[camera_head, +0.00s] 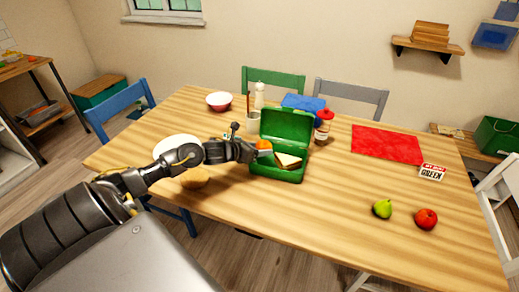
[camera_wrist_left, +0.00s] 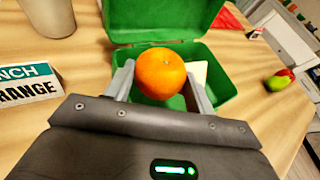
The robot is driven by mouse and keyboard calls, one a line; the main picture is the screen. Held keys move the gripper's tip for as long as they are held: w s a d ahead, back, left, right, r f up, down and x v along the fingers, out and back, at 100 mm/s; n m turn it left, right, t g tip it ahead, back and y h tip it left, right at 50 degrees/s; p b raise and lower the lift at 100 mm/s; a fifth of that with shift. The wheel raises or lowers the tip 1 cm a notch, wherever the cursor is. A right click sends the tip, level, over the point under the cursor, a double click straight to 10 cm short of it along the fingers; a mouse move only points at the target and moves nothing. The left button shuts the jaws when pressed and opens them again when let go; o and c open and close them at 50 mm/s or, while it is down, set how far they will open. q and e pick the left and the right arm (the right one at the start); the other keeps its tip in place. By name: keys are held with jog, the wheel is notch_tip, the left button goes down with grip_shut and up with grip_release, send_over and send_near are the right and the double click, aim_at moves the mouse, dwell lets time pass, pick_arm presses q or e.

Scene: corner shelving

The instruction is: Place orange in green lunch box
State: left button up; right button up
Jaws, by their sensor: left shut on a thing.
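The green lunch box (camera_head: 281,125) stands open on the table with its lid raised at the back. A sandwich (camera_head: 288,161) lies in its right part. My left gripper (camera_head: 258,150) is shut on the orange (camera_head: 264,146) at the left side of the box opening. In the left wrist view the orange (camera_wrist_left: 161,73) sits between the two fingers, with the green box (camera_wrist_left: 165,22) behind and below it. I cannot tell whether the orange touches the box floor. My right gripper is not in view.
A ketchup-like bottle (camera_head: 324,127) stands right of the box, and a cup (camera_head: 253,119) behind it. A white plate (camera_head: 177,143) and bread (camera_head: 196,178) lie near my left arm. A pear (camera_head: 382,209), a red apple (camera_head: 427,219) and a red mat (camera_head: 387,144) are at right.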

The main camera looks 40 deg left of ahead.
pick_arm(q)
jog(key=shift+f, duration=0.15)
jog(key=o, duration=1)
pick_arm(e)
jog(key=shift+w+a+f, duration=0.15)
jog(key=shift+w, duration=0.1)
pick_arm(q)
jog(key=shift+r, duration=0.35)
jog(key=shift+r+p, duration=0.4)
jog(key=shift+p, duration=0.35)
jog(key=shift+b+v, duration=0.35)
jog(key=shift+v, duration=5.6)
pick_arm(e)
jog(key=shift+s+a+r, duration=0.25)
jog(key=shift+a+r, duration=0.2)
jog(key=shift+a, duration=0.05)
